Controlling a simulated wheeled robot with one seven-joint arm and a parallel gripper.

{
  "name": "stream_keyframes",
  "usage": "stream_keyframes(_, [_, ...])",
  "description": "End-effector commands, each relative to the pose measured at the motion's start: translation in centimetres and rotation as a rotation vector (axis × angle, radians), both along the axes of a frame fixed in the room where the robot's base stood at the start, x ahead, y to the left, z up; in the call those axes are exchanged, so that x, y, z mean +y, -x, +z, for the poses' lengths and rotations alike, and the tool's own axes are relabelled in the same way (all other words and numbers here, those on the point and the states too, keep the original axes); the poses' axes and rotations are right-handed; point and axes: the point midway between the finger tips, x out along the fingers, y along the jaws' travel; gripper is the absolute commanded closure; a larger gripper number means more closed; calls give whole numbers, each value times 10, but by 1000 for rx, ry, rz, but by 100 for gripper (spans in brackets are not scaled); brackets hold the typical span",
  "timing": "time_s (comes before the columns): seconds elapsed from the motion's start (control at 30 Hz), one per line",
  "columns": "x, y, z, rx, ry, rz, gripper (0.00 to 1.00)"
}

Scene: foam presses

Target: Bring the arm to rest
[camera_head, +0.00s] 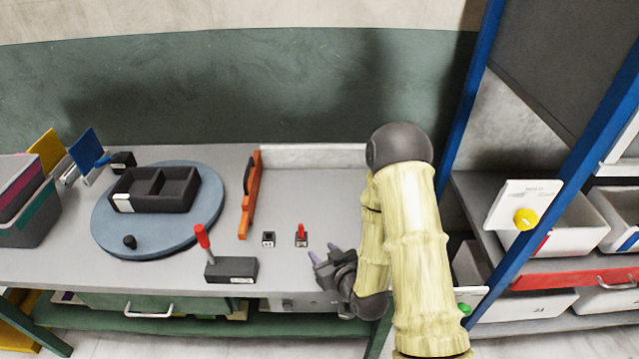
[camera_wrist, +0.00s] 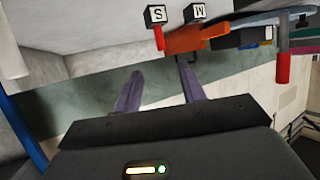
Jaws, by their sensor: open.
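My gripper (camera_head: 322,258) is at the end of my bent arm, in front of the table's right part in the head view. Its two purple-grey fingers stand apart with nothing between them. In the wrist view the open gripper (camera_wrist: 158,92) shows the fingers spread, with the green wall band behind them. It is apart from the small switch with a red lever (camera_head: 301,236), which stands a little above and left of it in the head view.
A grey table (camera_head: 325,200) holds a blue turntable (camera_head: 108,222) with a black divided tray (camera_head: 150,205), an orange bar (camera_head: 245,222), a small dark block (camera_head: 268,239) and a red-handled lever box (camera_head: 232,270). A blue-posted shelf (camera_head: 485,150) with white bins stands at the right.

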Motion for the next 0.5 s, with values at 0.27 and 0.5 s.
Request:
stream_keyframes(0.27, [-4,-3,5,31,26,-3,59])
stream_keyframes(0.5, [-28,-5,21,183,126,-42,59])
